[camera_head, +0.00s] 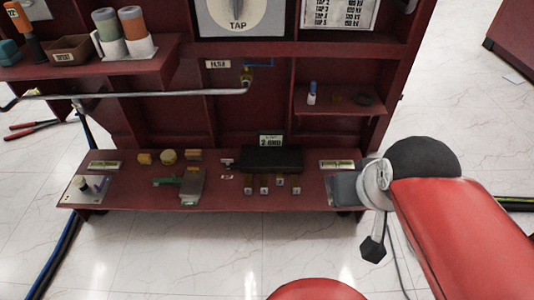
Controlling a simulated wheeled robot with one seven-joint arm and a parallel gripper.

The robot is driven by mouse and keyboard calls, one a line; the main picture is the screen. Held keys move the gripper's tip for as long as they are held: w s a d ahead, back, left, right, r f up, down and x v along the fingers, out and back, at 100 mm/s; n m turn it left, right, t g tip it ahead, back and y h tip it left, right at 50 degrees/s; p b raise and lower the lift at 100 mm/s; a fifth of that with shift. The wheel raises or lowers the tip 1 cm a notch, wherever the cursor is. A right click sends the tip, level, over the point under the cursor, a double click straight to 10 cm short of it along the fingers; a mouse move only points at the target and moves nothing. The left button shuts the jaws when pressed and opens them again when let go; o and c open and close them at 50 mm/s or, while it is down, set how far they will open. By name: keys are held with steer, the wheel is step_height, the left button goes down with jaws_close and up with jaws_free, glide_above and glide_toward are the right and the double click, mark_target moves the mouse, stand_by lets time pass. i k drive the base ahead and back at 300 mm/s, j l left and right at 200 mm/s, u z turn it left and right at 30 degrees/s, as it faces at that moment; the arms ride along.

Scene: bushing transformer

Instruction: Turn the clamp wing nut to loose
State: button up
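Small parts lie on the low dark red shelf (225,201). A small pale T-shaped part (227,162), left of the black box, may be the clamp wing nut, but it is too small to be sure. A small red and white tag (227,176) lies in front of it. A grey and green fixture (190,188) sits to its left. My red arm reaches in from the lower right. A small dark end piece (372,248) hangs below its white joint. I cannot make out any fingers, and nothing of my arm touches the shelf parts.
A black box (272,159) labelled 2.0KU stands on the low shelf, with several small brass parts (273,190) in front. A pale pipe (140,94) crosses above the shelf's left half. A TAP dial (238,15) is at the top.

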mark_target(227, 162)
steer(key=i+z, duration=0.1)
steer(key=i, duration=0.4)
steer(key=i+j+z, duration=0.1)
steer(key=i, duration=0.4)
